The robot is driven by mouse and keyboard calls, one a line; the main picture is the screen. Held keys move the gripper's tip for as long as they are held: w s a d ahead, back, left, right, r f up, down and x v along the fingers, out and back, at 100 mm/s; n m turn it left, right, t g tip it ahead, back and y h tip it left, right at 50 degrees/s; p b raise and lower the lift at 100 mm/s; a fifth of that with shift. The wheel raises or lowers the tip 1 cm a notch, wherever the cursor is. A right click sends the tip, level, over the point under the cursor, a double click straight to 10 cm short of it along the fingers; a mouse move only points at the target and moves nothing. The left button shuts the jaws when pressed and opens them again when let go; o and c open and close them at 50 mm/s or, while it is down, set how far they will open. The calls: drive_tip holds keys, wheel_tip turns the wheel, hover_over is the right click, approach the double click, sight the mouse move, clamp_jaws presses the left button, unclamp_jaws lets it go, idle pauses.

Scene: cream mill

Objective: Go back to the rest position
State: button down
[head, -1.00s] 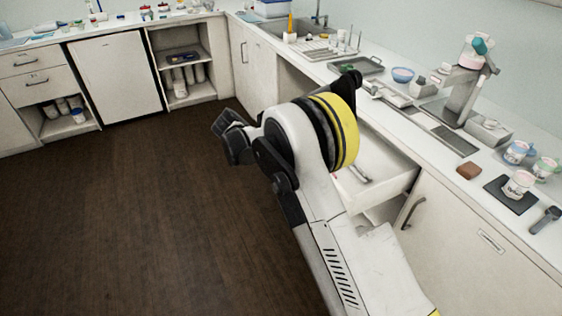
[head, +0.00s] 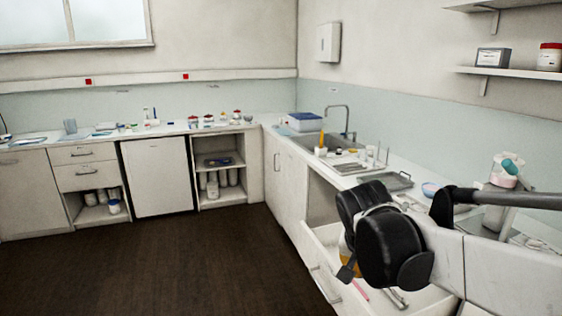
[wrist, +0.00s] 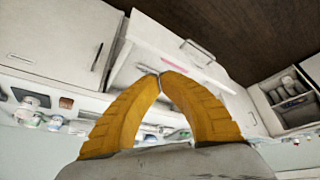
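My gripper (wrist: 160,75) shows in the wrist view with its two yellow fingers curved together and the tips meeting. Nothing shows between them. In the head view most of my gripper (head: 348,264) is hidden behind the black wrist joint, with only a bit of yellow showing. My arm reaches in from the right edge and is raised near the open drawer (head: 322,240). The drawer (wrist: 158,38) also shows beyond the fingertips in the wrist view, with a pink item (wrist: 176,62) in it.
The right counter carries a sink (head: 335,142), a grey tray (head: 385,181) and a dispenser stand (head: 497,215). The open drawer juts out below it. Wall shelves (head: 510,72) hang at the upper right. The dark floor (head: 180,262) at left is clear.

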drive_tip(key=s+f+n+t+y, duration=0.2)
drive_tip(key=s+n, duration=0.3)
drive_tip(key=s, duration=1.1)
drive_tip(key=shift+s+d+f+t+y, duration=0.2)
drive_tip(key=shift+s+d+t+y, duration=0.1)
drive_tip(key=shift+s, duration=0.1)
idle(0.8)
